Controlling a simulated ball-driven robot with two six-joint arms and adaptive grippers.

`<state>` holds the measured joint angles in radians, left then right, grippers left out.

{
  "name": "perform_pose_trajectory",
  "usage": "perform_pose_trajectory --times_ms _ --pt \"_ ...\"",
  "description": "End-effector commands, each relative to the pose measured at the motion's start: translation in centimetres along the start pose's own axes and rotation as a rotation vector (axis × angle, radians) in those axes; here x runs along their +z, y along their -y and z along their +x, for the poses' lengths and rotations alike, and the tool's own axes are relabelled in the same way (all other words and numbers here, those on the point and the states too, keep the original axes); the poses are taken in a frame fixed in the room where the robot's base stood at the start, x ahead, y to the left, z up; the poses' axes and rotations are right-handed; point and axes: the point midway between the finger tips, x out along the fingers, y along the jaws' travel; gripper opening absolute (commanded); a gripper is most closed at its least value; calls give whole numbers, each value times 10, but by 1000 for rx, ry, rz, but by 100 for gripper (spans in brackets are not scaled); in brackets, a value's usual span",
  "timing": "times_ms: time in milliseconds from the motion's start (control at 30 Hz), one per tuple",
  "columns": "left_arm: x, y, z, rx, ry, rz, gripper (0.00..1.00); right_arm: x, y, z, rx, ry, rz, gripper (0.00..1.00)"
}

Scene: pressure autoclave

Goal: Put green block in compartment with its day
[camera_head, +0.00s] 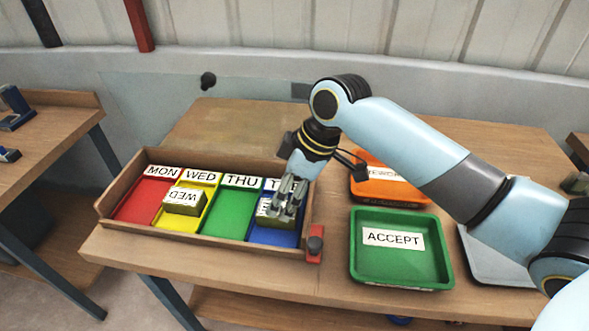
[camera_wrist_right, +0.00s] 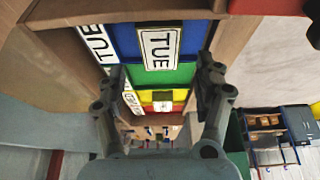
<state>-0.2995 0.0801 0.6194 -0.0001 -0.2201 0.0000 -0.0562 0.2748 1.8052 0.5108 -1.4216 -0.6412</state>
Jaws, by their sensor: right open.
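A long wooden tray (camera_head: 210,243) has red, yellow, green and blue compartments. Their labels read MON, WED and THU, and the last is partly hidden in the head view. An olive-green block (camera_head: 184,202) with a WED label lies in the yellow compartment (camera_head: 208,190). A second olive-green block (camera_head: 270,222) lies in the blue compartment (camera_head: 275,237), and its label reads TUE (camera_wrist_right: 160,48) in the wrist view. My right gripper (camera_head: 285,200) is open over this block, its fingers on either side in the wrist view (camera_wrist_right: 158,70). My left gripper is not in view.
A green tray marked ACCEPT (camera_head: 390,270) stands right of the wooden tray, with an orange tray (camera_head: 385,190) behind it and a grey tray (camera_head: 492,262) further right. A small red piece with a dark knob (camera_head: 315,248) sits by the wooden tray's near right corner.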

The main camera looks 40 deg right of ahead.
Motion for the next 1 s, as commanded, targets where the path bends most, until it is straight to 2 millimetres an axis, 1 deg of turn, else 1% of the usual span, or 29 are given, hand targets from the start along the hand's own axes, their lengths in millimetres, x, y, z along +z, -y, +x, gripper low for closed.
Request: perform_pose_trajectory --times_ms 33,100,200,333,500,1000 --pt "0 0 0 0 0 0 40 0 -1 -12 3 0 -4 70" --pt "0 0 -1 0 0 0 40 0 -1 -27 3 0 -4 70" --pt "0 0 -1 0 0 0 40 0 -1 -45 2 0 -3 70" --pt "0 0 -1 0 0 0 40 0 0 -59 0 0 -1 70" --pt "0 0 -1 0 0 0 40 0 0 -65 -1 0 0 70" --pt "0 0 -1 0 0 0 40 0 0 -64 -1 0 0 70"
